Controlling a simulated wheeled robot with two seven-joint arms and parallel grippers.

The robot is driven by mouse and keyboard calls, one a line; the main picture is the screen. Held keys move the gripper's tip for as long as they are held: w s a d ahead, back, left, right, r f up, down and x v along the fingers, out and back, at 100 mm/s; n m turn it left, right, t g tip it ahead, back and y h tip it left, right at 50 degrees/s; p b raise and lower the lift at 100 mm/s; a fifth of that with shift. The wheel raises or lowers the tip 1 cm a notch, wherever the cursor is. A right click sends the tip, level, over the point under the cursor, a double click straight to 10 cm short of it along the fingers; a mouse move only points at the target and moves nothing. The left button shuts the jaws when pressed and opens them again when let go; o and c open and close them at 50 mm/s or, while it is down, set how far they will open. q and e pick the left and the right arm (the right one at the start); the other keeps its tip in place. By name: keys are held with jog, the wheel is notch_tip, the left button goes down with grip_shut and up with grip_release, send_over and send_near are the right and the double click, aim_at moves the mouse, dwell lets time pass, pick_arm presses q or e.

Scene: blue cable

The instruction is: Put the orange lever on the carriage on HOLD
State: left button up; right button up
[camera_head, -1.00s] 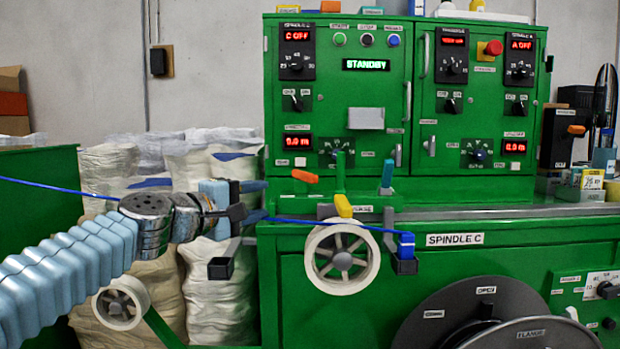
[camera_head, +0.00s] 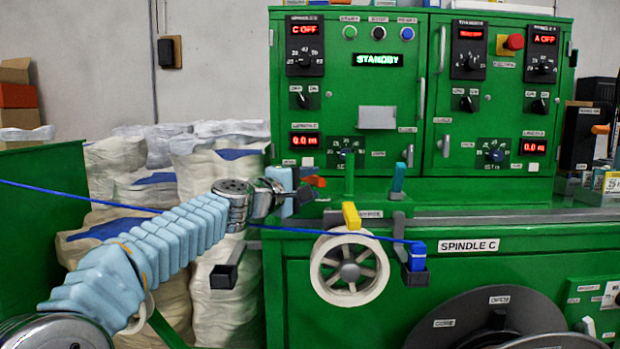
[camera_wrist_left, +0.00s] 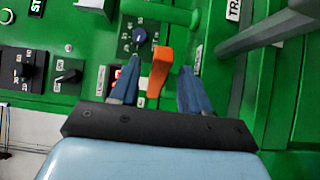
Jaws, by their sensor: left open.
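The orange lever (camera_head: 316,182) is on the green carriage of the machine, just left of centre in the head view. My left gripper (camera_head: 304,184) is at it and partly covers it. In the left wrist view, the lever (camera_wrist_left: 158,72) stands between the two blue fingers of my open left gripper (camera_wrist_left: 160,70), with a gap on each side. The lever's lower end and any HOLD marking are not readable. My right gripper is not in view.
A yellow lever (camera_head: 351,216) sits above a white spoked wheel (camera_head: 349,270). A teal lever (camera_head: 398,178) stands right of the orange one. A blue cable (camera_head: 300,230) runs across below my gripper to a blue block (camera_head: 417,256). Control panels (camera_head: 350,100) rise behind.

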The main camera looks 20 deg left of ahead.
pick_arm(q)
jog(key=shift+w+d, duration=0.15)
jog(key=shift+w, duration=0.2)
grip_shut()
jog(key=shift+f, duration=0.1)
